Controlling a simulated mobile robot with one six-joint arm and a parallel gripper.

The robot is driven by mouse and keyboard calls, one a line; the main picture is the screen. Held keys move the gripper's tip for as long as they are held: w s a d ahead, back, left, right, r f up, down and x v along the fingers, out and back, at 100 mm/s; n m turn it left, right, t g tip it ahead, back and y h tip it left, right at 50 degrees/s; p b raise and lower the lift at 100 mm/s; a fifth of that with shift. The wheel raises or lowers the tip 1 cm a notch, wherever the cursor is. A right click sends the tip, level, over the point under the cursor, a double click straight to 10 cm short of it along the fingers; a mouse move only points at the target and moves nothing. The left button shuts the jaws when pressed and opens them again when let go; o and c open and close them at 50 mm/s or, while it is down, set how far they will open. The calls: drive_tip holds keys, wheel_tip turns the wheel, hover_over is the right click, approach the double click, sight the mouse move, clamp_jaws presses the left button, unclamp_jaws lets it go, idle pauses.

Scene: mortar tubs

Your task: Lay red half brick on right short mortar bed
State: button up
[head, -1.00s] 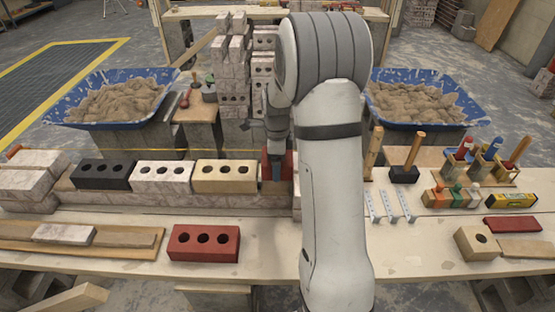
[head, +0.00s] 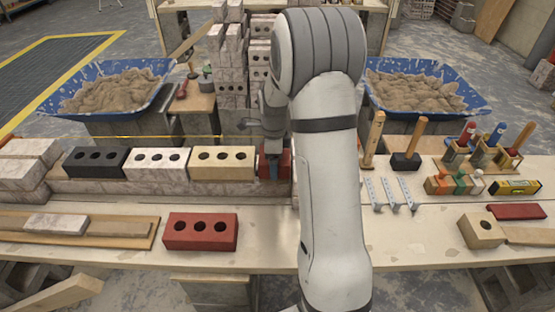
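The red half brick (head: 286,163) is at the right end of the raised brick row, just right of the cream brick (head: 223,162). My gripper (head: 272,163) comes down from above, with a dark finger across the brick's front face. It appears shut on the brick; the other finger is hidden. The brick's top is about level with the cream brick's top. My arm covers the area to its right. The mortar bed under the brick is not visible, and I cannot tell whether the brick touches it.
The row also holds a black brick (head: 96,162) and a whitish brick (head: 157,163). A whole red brick (head: 200,232) lies in front. Blue mortar tubs (head: 112,92) stand behind on both sides. A mallet (head: 408,160) and other tools stand on the right.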

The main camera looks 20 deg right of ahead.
drive_tip(key=shift+f, duration=0.35)
idle(0.4)
drive_tip(key=o, duration=1.5)
